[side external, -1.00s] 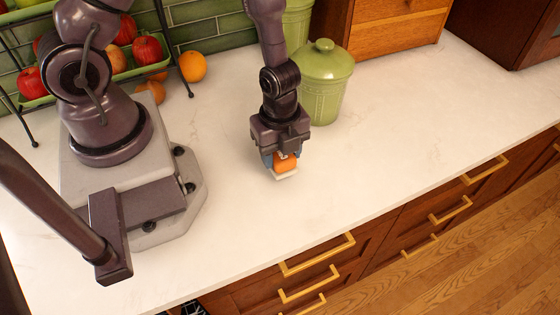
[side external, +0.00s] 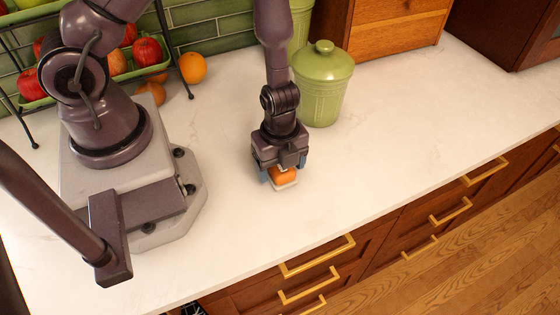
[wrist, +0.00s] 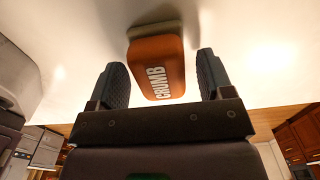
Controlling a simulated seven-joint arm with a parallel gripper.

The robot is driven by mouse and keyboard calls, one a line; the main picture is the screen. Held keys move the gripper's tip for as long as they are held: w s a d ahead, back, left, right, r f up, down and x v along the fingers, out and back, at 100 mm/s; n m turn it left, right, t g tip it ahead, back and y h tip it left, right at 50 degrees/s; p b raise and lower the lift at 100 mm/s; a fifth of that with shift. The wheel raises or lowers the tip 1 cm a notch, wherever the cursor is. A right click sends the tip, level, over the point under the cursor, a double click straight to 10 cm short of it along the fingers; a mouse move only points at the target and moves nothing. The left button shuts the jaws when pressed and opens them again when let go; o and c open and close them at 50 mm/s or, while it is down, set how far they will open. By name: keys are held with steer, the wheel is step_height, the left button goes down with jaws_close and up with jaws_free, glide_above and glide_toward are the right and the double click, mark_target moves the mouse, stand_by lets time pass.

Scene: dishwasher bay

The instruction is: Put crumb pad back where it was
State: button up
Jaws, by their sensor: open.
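The crumb pad (side external: 283,176) is a small orange block with a pale base, resting on the white counter. In the wrist view the crumb pad (wrist: 158,69) shows the printed word "CRUMB" on its orange face. My gripper (side external: 282,177) is open around it, pointing down. In the wrist view my gripper (wrist: 163,80) has one finger on each side of the pad, with a visible gap on both sides. The gripper partly covers the top of the pad in the side view.
A green lidded canister (side external: 322,82) stands just behind and right of my gripper. A fruit rack (side external: 105,75) with apples and loose oranges (side external: 192,68) is at the back left. The counter (side external: 400,140) is clear to the right, up to its front edge above the drawers.

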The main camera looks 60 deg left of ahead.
steer(key=a+r+n+t+y, duration=0.1)
steer(key=a+r+n, duration=0.25)
steer(key=r, duration=0.75)
steer(key=a+r+n+t+y, duration=0.15)
steer(key=r+n, duration=0.25)
steer(key=r, duration=0.7)
steer(key=s+r+n+t+h, duration=0.1)
steer(key=s+r+n, duration=0.2)
steer(key=r+n, duration=0.2)
steer(key=s+a+r+n+t+h, duration=0.1)
steer(key=s+r+n+t, duration=0.1)
steer(key=s+r+n, duration=0.2)
step_height(320, 180, up, 3)
steer(key=shift+f+n, duration=0.1)
steer(key=shift+n, duration=0.65)
steer(key=shift+a+h, duration=0.1)
steer(key=shift+h, duration=0.15)
